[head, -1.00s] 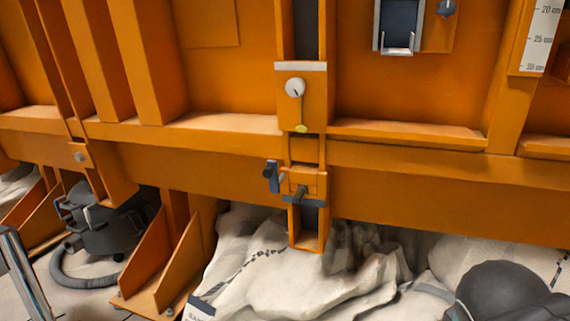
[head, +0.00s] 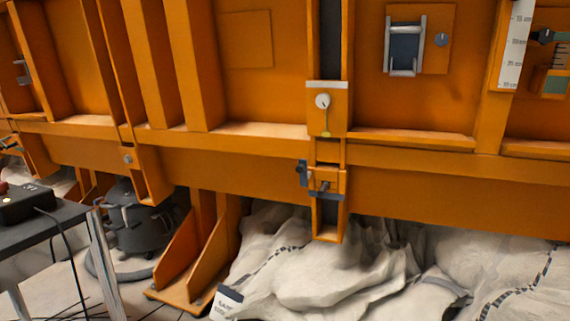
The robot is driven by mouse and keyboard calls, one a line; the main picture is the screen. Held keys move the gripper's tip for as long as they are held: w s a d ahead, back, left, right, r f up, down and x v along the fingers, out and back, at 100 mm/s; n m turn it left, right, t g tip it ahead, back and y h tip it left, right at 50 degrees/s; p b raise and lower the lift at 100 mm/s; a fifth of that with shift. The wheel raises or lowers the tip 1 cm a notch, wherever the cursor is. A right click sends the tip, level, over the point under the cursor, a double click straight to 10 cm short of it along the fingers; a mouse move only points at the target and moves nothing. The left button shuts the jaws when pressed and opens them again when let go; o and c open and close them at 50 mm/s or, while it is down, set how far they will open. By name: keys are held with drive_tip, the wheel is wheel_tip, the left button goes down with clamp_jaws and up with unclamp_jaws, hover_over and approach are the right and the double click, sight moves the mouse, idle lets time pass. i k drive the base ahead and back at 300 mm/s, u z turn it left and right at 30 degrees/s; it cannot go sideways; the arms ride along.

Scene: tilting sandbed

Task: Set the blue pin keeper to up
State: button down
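A small dark-blue piece (head: 302,173), which looks like the blue pin keeper, sits at the left side of an orange bracket (head: 338,180) on the lower beam. It appears to stand upright, but it is too small to tell its exact setting. A dark pin (head: 324,187) sticks out of the bracket just to its right, above a blue-grey strip (head: 327,196). My gripper is not in view.
White sandbags (head: 330,265) lie under the orange beam (head: 430,195). A table (head: 70,218) with a black box (head: 28,203) stands at the left, near a dark vacuum-like machine (head: 140,225). A white round dial (head: 322,101) is above the bracket.

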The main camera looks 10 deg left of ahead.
sight(302, 169)
drive_tip(key=u, duration=1.55)
drive_tip(key=i, duration=0.75)
drive_tip(key=z, duration=2.2)
